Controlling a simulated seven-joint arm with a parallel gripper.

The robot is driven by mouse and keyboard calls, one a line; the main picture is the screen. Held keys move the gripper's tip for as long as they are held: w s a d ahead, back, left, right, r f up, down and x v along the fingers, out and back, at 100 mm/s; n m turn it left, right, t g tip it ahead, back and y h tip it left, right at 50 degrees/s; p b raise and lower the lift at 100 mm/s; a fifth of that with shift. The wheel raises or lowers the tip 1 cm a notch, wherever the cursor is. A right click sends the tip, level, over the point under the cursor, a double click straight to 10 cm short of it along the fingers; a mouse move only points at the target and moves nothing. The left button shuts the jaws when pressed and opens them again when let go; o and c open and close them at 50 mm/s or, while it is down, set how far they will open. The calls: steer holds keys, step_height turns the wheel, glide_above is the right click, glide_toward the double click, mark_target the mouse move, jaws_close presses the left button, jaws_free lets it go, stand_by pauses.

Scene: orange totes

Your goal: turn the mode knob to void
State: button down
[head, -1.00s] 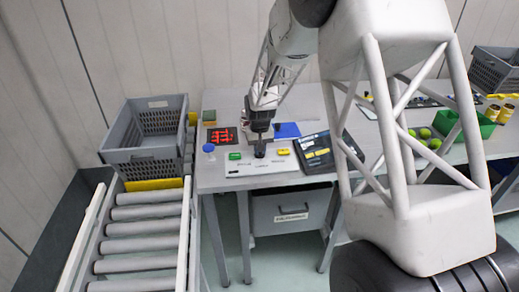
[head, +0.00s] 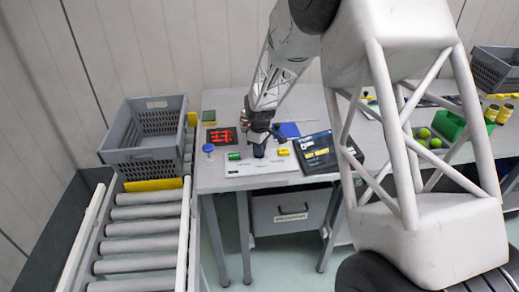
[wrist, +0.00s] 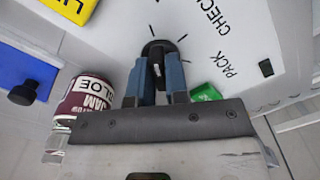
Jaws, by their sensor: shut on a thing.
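The mode knob (wrist: 157,49) is black and round, with tick marks around it on a white panel (wrist: 225,25). The words CHECK and PACK are printed beside it; I cannot read VOID in either view. My gripper (wrist: 158,68) has its two blue fingers closed on either side of the knob's ridge. In the head view my gripper (head: 259,151) reaches down onto the panel (head: 262,169) and hides the knob. I cannot tell which mark the knob points to.
A red-lit display (head: 222,137), a blue-capped bottle (head: 208,149) and a dark tablet-like screen (head: 318,151) stand near. A jam jar (wrist: 85,98) shows close to my gripper in the wrist view.

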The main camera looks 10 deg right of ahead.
steer(key=shift+r+n, duration=0.1)
steer(key=shift+n, duration=0.4)
steer(key=c, duration=1.1)
jaws_free()
steer(key=shift+r, duration=3.85)
